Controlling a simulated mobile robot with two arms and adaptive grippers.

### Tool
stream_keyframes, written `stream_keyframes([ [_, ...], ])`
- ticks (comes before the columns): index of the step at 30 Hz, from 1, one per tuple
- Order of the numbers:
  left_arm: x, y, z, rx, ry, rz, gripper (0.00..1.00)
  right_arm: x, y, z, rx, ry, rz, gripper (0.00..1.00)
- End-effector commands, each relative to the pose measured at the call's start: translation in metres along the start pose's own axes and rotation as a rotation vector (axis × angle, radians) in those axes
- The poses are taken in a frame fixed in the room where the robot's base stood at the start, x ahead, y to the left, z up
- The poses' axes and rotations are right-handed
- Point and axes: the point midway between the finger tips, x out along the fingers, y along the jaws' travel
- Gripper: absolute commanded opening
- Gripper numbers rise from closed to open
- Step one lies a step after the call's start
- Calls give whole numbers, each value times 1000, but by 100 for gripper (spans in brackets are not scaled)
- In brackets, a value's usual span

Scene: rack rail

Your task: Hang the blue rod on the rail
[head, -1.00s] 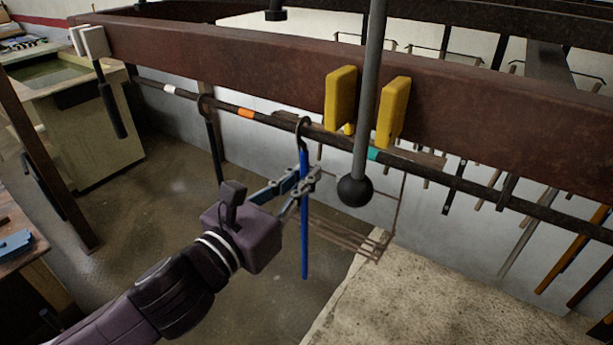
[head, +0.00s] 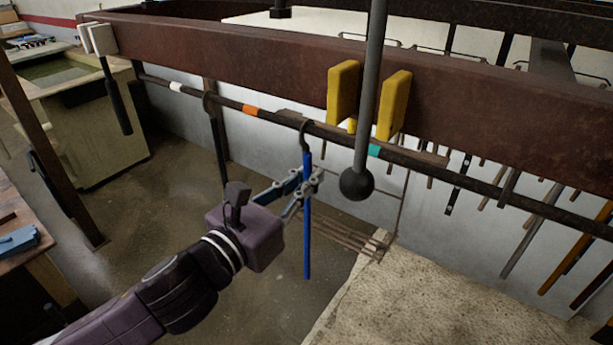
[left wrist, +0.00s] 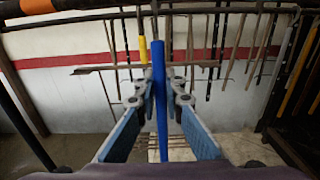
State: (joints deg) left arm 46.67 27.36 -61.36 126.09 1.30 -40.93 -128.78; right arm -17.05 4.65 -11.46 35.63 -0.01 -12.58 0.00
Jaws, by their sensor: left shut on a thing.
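The blue rod (head: 307,230) hangs upright in the head view, with a dark hook (head: 304,133) at its top. My left gripper (head: 307,185) is shut on the rod's upper part, below the hook. The dark rail (head: 280,118) runs across in front of the beam, with white, orange and teal bands. The hook overlaps the rail between the orange band (head: 251,110) and the teal band (head: 375,151); I cannot tell whether it bears on it. In the left wrist view the blue rod (left wrist: 162,95) stands between the fingers, below the rail (left wrist: 70,18). My right gripper is out of view.
A grey hanging bar with a black ball (head: 357,183) is right of the rod. Two yellow blocks (head: 343,92) sit on the brown beam (head: 230,55). Another dark hooked rod (head: 218,150) hangs to the left. Several rods hang at the right.

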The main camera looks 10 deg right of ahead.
Motion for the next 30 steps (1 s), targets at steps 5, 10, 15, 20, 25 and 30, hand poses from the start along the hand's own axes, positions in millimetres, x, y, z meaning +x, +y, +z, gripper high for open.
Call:
stream_keyframes([
  [5,0,0,-1,1,-1,0,20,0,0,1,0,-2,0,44],
  [10,0,0,-1,1,0,0,29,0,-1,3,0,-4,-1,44],
  [15,0,0,-1,0,1,1,29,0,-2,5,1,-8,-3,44],
  [20,-10,0,-2,2,1,1,29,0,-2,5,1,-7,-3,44],
  [25,-35,1,-2,4,2,2,29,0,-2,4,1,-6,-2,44],
  [30,-60,1,-2,2,2,1,29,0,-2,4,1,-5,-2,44],
])
